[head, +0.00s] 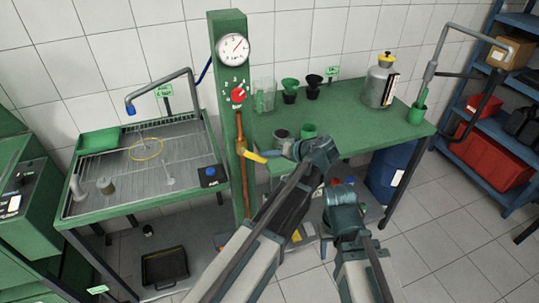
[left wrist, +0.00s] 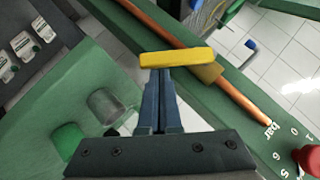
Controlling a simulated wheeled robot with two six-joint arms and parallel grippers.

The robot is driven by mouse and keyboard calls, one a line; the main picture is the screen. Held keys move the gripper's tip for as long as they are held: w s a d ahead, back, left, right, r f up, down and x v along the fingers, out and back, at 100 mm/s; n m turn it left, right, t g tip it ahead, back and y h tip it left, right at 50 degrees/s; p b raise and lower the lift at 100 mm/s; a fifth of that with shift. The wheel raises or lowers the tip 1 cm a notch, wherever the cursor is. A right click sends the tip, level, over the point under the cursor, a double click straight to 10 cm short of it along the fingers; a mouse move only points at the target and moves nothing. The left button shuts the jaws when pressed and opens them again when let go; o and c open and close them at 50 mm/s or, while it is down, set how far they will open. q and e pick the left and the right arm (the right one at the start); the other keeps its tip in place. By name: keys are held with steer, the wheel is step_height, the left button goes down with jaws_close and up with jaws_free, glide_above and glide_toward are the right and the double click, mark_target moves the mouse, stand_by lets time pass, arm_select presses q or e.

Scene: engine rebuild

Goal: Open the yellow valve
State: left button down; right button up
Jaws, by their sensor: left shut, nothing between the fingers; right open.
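The yellow valve lever (head: 254,156) sits on a copper pipe (head: 240,128) on the front of the green post. It sticks out to the right, at an angle to the pipe. In the left wrist view the lever (left wrist: 178,57) lies across the tips of my left gripper (left wrist: 158,72). The blue fingers are shut together with nothing between them, and their tips look to be at the lever; I cannot tell if they touch. In the head view my left gripper (head: 274,152) is just right of the lever. My right gripper (head: 343,183) is lower right, apart from the valve, fingers small and open.
A pressure gauge (head: 233,48) and a red knob (head: 238,95) are on the post above the valve. A green table (head: 350,125) with cups and a metal canister (head: 380,84) stands right. A wash tray (head: 190,180) stands left. Blue shelves are far right.

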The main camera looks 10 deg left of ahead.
arm_select(q)
steer(key=shift+s+a+f+m+g+y+b, duration=0.1)
steer(key=shift+f+m+g+y+b, duration=0.15)
steer(key=shift+f+y+b, duration=0.65)
steer(key=shift+a+f+m+g+b, duration=0.15)
steer(key=shift+f+m+b, duration=0.2)
steer(key=shift+b, duration=1.15)
steer(key=shift+s+f+b, duration=0.1)
steer(key=shift+f+b, duration=0.05)
steer(key=shift+b, duration=0.15)
steer(key=shift+s+a+f+b, duration=0.3)
steer(key=shift+a+f+b, duration=0.1)
steer(key=shift+f+b, duration=0.1)
steer(key=shift+a, duration=0.1)
